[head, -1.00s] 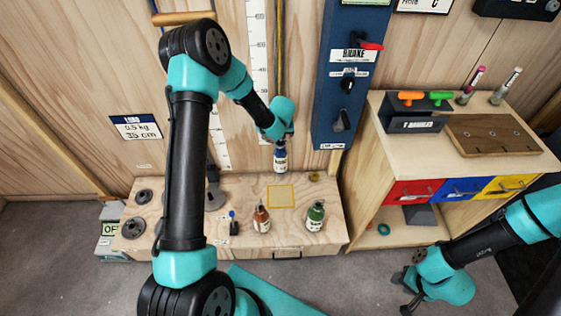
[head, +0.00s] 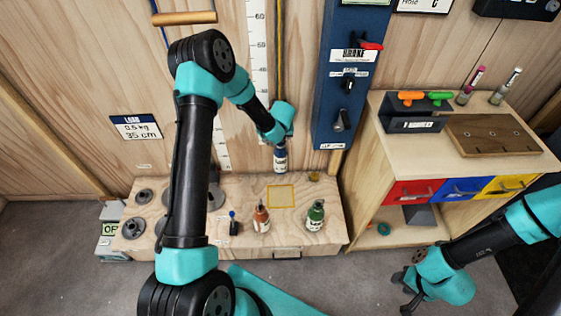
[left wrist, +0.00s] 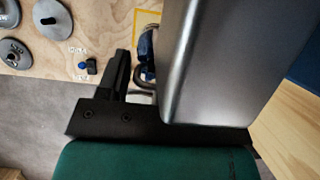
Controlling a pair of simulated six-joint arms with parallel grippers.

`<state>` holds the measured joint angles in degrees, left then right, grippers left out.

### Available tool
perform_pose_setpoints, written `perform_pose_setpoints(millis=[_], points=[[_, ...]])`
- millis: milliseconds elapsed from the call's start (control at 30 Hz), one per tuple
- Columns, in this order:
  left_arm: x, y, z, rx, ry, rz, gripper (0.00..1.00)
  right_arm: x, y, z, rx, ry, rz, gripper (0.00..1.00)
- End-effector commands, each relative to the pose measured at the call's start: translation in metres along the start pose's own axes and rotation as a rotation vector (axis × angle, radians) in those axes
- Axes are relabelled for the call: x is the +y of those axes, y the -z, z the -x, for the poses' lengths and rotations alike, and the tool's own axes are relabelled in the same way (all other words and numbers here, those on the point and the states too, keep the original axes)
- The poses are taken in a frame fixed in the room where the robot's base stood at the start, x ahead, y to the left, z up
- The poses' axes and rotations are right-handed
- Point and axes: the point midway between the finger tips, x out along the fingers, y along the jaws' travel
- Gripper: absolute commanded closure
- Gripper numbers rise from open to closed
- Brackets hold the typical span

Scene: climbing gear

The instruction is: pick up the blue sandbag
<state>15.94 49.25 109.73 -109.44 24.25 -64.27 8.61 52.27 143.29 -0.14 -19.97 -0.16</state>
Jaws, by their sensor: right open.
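The blue sandbag (head: 280,160), a small bottle-shaped bag with a white label, hangs below my left gripper (head: 279,143) near the back edge of the wooden bench (head: 325,230). In the left wrist view, a bit of the blue sandbag (left wrist: 147,52) and a metal ring show between the fingers of my left gripper (left wrist: 143,80), which is shut on it. The large grey finger hides most of the bag there. My right gripper (head: 408,290) is open and empty at the lower right, over the floor and far from the bag.
A red-brown bag (head: 262,217) and a green bag (head: 315,214) stand on the bench front, near a yellow square outline (head: 281,196). Grey weight discs (head: 133,228) sit at the left. A blue panel with switches (head: 348,80) and a drawer cabinet (head: 370,190) stand right.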

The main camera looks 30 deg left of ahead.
Motion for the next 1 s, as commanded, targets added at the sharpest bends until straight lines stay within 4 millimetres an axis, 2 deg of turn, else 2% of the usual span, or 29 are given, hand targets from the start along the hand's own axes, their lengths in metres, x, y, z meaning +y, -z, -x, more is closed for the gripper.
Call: perform_pose_setpoints(millis=[67,600,1000], points=[[0.0,0.0,0.0001,0.0,0.0,0.0,0.48,0.0,0.0,0.0,0.0,0.0,0.0,0.57],[0.0002,-0.0001,0.0,0.0,0.0,0.0,1.0,0.0,0.0,0.0,0.0,0.0,0.0,0.57],[0.0002,-0.0014,0.0009,-0.003,0.0,0.001,1.0,0.0,0.0,0.0,0.0,0.0,0.0,0.57]])
